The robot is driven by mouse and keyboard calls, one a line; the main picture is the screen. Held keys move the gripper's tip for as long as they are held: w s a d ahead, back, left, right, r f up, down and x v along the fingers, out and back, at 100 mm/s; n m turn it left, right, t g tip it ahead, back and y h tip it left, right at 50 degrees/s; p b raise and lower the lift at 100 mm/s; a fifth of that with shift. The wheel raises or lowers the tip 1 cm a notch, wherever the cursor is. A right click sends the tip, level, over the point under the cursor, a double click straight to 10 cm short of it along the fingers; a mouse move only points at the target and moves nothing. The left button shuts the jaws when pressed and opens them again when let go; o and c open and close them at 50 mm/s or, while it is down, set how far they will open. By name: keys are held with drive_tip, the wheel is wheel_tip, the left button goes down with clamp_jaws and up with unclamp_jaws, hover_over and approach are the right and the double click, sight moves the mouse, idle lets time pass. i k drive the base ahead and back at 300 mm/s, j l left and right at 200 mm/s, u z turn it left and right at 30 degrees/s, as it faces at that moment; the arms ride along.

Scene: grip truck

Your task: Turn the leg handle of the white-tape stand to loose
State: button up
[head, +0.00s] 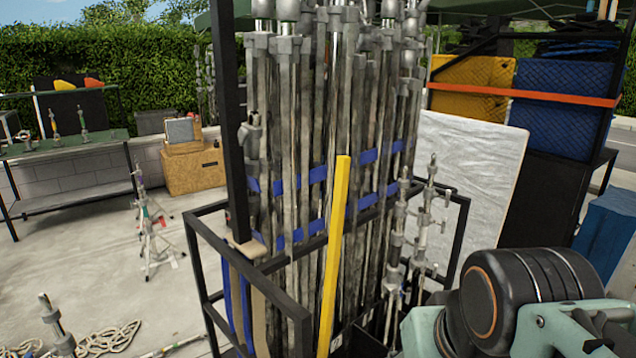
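I cannot pick out the white-tape stand or its leg handle with certainty. A small metal stand (149,228) with coloured bands, red and green among them, stands upright on the concrete at the left. The top of another metal stand (56,325) shows at the lower left; its legs are cut off by the frame. Slim stands (395,245) with side knobs rise at the right of the rack, their lower parts partly hidden. My arm shows at the lower right, but my gripper is out of the frame.
A black-framed rack (255,283) of tall metal stands with blue straps and a yellow bar (336,250) fills the middle. Rope (108,338) lies at the lower left. A green table (75,147), wooden box (193,172) and white panel (470,175) stand behind. Concrete is open at left.

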sight(435, 266)
drive_tip(key=z, duration=0.65)
drive_tip(key=i+l+z, duration=0.1)
drive_tip(key=i, duration=0.4)
drive_tip(key=i+l+z, duration=0.15)
drive_tip(key=i, duration=0.4)
